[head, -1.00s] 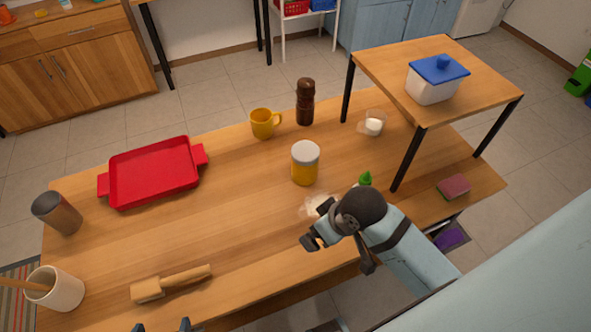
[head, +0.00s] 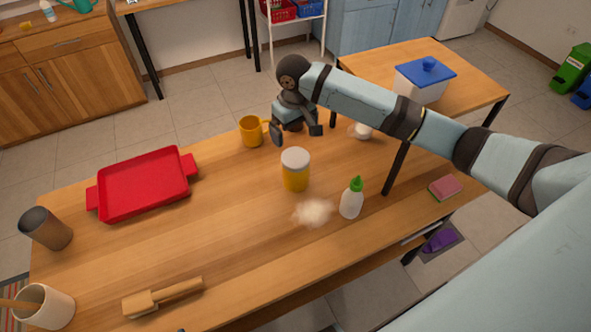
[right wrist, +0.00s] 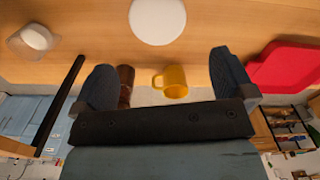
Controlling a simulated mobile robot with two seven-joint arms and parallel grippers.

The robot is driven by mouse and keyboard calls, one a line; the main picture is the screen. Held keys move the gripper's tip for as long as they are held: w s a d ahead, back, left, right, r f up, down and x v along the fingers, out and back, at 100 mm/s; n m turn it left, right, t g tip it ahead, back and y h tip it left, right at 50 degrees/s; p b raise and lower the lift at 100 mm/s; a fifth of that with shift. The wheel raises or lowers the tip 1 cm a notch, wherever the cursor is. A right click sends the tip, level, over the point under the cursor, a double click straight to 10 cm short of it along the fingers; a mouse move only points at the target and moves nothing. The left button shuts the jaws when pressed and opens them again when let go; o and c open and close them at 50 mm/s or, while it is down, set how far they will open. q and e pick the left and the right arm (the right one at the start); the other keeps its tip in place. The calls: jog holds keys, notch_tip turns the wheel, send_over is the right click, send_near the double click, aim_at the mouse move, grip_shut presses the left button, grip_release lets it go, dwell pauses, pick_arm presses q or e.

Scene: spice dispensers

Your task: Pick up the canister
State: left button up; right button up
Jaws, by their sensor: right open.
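The canister (head: 296,178) is yellow with a pale grey lid and stands upright near the middle of the wooden table (head: 230,235). My right gripper (head: 297,133) is open and empty, above the table and just behind the canister, pointing down. In the right wrist view the canister's round white lid (right wrist: 158,18) shows at the top edge, beyond the open fingers (right wrist: 163,80) and between them sideways. Its body is hidden there. My left gripper is out of view.
A yellow mug (head: 251,132) stands left of my right gripper; a dark brown mill (right wrist: 125,85) is near a finger in the wrist view. A red tray (head: 145,185) is left.

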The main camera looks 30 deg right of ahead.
aim_at(295, 156)
jog(key=f, duration=1.3)
jog(key=shift+d+f+p, duration=0.2)
jog(key=shift+f+p, duration=0.1)
jog(key=shift+c, duration=0.5)
jog(key=shift+w, duration=0.1)
jog(key=c, duration=0.7)
